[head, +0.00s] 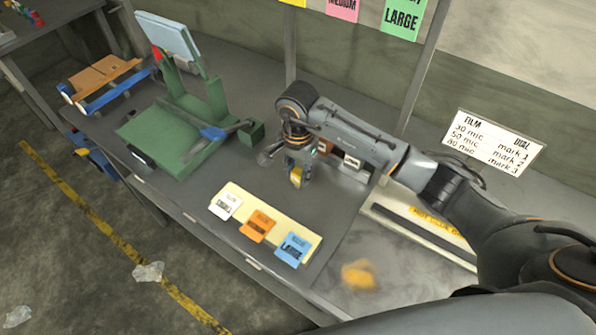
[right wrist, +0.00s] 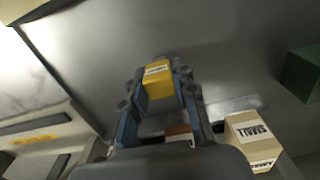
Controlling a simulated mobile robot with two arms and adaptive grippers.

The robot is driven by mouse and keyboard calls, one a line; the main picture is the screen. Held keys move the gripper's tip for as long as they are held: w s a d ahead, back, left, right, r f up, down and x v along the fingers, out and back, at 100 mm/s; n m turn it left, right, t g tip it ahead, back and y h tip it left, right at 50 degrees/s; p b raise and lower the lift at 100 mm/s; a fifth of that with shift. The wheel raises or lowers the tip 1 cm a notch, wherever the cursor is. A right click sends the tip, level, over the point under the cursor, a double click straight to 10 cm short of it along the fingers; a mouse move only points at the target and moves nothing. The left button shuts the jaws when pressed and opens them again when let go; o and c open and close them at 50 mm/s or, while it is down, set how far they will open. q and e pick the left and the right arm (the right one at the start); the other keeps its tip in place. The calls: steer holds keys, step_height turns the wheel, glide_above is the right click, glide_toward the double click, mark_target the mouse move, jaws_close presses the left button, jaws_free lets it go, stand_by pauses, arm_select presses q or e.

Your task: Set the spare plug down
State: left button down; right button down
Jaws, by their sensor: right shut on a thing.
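My right gripper (head: 295,178) is over the grey table in the head view, shut on a small yellow block, which I take to be the spare plug (head: 296,176). In the right wrist view the yellow plug (right wrist: 158,78) has a pale label, too small to read, and sits between the two fingertips (right wrist: 160,88). Bare grey tabletop shows behind it. I cannot tell whether the plug touches the table. My left gripper is not in view.
A cream board (head: 228,189) with white, orange and blue cards lies at the table's front edge. A green stand (head: 165,137) is left. Labelled boxes (right wrist: 252,135) stand close to the gripper. A blurred orange thing (head: 358,275) lies front right. Tabletop between stand and board is clear.

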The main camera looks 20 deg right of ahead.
mark_target(298, 171)
steer(key=c, duration=1.1)
jaws_free()
steer(key=shift+o, duration=0.2)
steer(key=shift+r+p, duration=0.15)
steer(key=shift+p, duration=0.15)
steer(key=shift+r, duration=0.2)
step_height(298, 171, up, 12)
steer(key=b, duration=0.4)
steer(key=shift+f, duration=0.2)
